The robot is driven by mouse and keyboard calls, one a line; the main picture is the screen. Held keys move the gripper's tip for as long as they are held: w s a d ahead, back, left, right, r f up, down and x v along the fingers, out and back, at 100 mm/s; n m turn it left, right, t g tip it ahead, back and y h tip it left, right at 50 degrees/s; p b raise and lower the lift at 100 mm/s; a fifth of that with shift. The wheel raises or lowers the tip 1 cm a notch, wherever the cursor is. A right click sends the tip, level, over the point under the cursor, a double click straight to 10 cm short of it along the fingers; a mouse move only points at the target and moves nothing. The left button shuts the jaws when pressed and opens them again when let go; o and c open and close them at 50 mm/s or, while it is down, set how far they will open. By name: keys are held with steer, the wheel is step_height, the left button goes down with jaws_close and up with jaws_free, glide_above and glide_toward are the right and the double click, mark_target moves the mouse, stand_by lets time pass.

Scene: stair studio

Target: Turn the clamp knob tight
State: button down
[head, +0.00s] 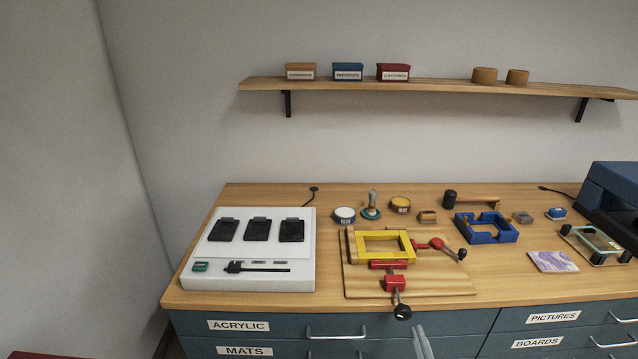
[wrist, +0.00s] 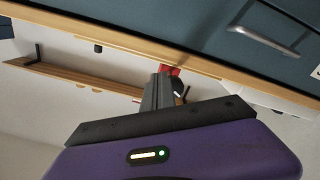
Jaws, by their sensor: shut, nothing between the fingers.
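A yellow frame (head: 359,248) lies in a wooden clamping jig (head: 440,283) on the bench. A red front clamp (head: 394,283) has a black knob (head: 402,312) at the bench's front edge. A second red clamp (head: 432,243) at the right ends in another black knob (head: 462,254). My gripper (head: 419,328) shows at the bottom of the head view, just below and right of the front knob, apart from it there. In the wrist view my gripper (wrist: 160,76) is shut and empty. A dark knob (wrist: 178,87) and red clamp part (wrist: 170,70) are partly hidden behind its fingers.
A white tray (head: 305,276) with black pieces stands left of the jig. Drawers (head: 270,328) with bar handles lie below the bench edge. A shelf (head: 430,84) is above.

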steer(key=shift+w, duration=1.1)
steer(key=shift+a+r, duration=0.1)
steer(key=shift+a, duration=0.1)
steer(key=shift+a+f+b, duration=0.4)
steer(key=shift+a+b, duration=0.15)
steer(key=shift+b, duration=0.6)
steer(key=shift+a+f+b, duration=0.15)
steer(key=shift+a+b, duration=0.4)
steer(key=shift+b, duration=0.6)
steer(key=shift+f, duration=0.1)
steer(key=s, duration=0.6)
steer(key=shift+d+f, duration=0.2)
steer(key=shift+f, duration=0.25)
